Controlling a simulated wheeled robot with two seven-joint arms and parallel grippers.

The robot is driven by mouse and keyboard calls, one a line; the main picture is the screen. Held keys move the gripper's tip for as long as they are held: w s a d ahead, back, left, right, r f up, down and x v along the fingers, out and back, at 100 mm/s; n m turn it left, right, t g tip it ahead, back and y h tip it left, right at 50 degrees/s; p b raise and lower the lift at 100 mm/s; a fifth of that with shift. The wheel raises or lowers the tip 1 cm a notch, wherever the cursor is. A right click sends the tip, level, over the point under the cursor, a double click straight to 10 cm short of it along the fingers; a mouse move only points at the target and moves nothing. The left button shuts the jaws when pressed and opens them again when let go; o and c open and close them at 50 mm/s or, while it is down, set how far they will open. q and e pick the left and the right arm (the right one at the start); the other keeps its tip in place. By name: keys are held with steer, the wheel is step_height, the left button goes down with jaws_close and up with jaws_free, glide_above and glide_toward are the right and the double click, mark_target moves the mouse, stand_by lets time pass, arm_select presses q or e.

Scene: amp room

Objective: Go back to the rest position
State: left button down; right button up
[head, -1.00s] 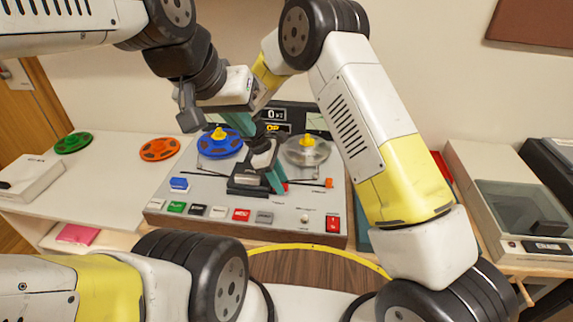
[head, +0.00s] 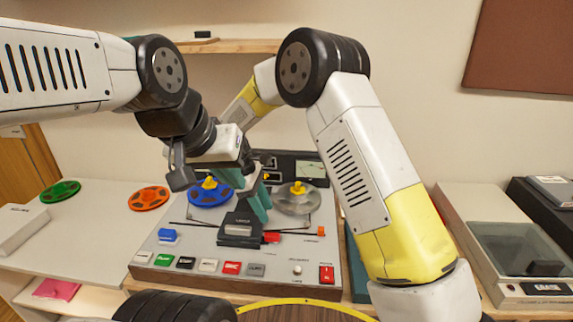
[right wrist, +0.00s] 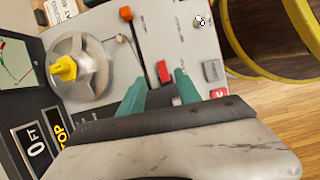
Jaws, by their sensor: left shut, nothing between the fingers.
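The tape machine (head: 290,254) stands on the bench in the head view, with a blue reel (head: 209,196) and a clear reel (head: 298,202). My left gripper (head: 234,180) is shut and empty above the machine, near the blue reel. My right arm arches over from the right, and its wrist is partly hidden behind my left wrist. My right gripper (head: 261,212) is low over the machine's middle. In the right wrist view its teal fingers (right wrist: 157,88) are apart, with a red lever (right wrist: 163,72) seen between them; contact cannot be told.
An orange reel (head: 149,198) and a green reel (head: 60,191) lie on the left counter. A lidded unit (head: 515,250) stands at the right. A wall shelf (head: 235,46) is behind the arms. My two wrists are close together above the machine.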

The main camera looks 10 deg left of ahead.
steer(key=s+d+r+m+t+y, duration=0.15)
steer(key=d+r+m, duration=0.25)
steer(key=d+r, duration=0.45)
steer(key=s+d+r+m+y, duration=0.3)
steer(key=d+r, duration=0.4)
steer(key=r, duration=0.2)
steer(key=s+d+r+m+t+y, duration=0.1)
steer(key=s+d+r+m+t, duration=0.1)
steer(key=s+d+m, duration=0.2)
steer(key=s+d+r+m+t+y, duration=0.1)
steer(key=s+d+r+m+t, duration=0.1)
steer(key=s+d+m, duration=0.3)
steer(key=s+d+r, duration=0.1)
steer(key=s+d, duration=0.2)
steer(key=s, duration=0.3)
steer(key=shift+s+m+t, duration=0.15)
steer(key=shift+m+t, duration=0.15)
steer(key=shift+t, duration=0.05)
